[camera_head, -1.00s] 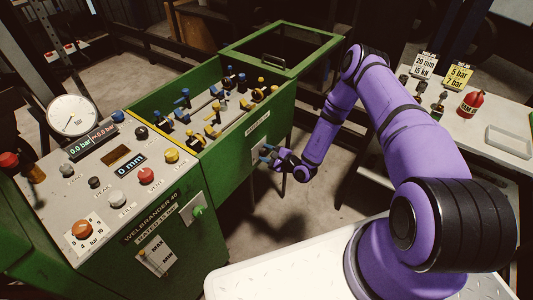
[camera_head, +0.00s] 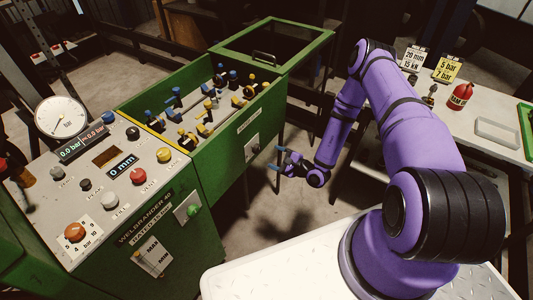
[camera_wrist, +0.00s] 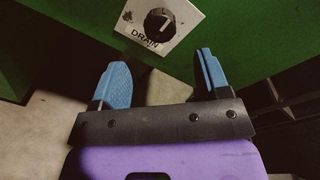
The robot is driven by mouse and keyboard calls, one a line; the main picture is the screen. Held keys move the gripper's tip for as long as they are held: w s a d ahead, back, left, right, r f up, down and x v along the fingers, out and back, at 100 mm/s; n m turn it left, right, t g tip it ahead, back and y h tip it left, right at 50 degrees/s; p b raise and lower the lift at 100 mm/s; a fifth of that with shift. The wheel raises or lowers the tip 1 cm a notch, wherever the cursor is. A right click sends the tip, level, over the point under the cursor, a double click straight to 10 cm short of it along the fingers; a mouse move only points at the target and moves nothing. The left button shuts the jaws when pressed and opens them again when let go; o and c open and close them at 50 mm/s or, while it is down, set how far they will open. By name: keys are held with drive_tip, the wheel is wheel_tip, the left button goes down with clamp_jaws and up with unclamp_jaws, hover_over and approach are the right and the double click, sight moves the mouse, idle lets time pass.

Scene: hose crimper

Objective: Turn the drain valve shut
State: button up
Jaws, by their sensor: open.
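In the head view my gripper (camera_head: 277,159) hangs just right of the green wall.
The control panel (camera_head: 110,180) with a gauge, buttons and displays is at left. The open green box (camera_head: 235,150) holds several blue and yellow fittings. A white bench (camera_head: 480,160) with a red bottle (camera_head: 461,96) stands at right. Floor beside my gripper is clear.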

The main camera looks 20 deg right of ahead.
drive_tip(key=shift+v, duration=1.4)
drive_tip(key=shift+r, duration=0.1)
drive_tip(key=w+a+r+n+g+y, duration=0.1)
drive_tip(key=a+r+n+g+y, duration=0.2)
drive_tip(key=r, duration=0.7)
drive_tip(key=w+a+r+n+g+y, duration=0.1)
drive_tip(key=r+n+g+y, duration=0.3)
drive_tip(key=r, duration=0.6)
drive_tip(key=s+a+r+n+g+h, duration=0.1)
drive_tip(key=s+r+n+g+h, duration=0.2)
drive_tip(key=r, duration=0.5)
drive_tip(key=s+a+r+n+g+h, duration=0.1)
drive_tip(key=s+a+r+n+g, duration=0.15)
drive_tip(key=r+n+g, duration=0.4)
drive_tip(key=s+d+r+n+t+h, duration=0.1)
drive_tip(key=s+r+h, duration=0.3)
drive_tip(key=s+r, duration=0.4)
drive_tip(key=s+d+r+n+t+h, duration=0.1)
drive_tip(key=s+d+r+t+h, duration=0.3)
drive_tip(key=s+r, duration=0.4)
drive_tip(key=s+d+r+n+t+h, duration=0.1)
drive_tip(key=s+d+r+t+h, duration=0.1)
drive_tip(key=s+r+h, duration=0.3)
drive_tip(key=shift+s+d+r+t, duration=0.4)
drive_tip(key=shift+s+r, duration=1.15)
drive_tip(key=shift+s, duration=0.5)
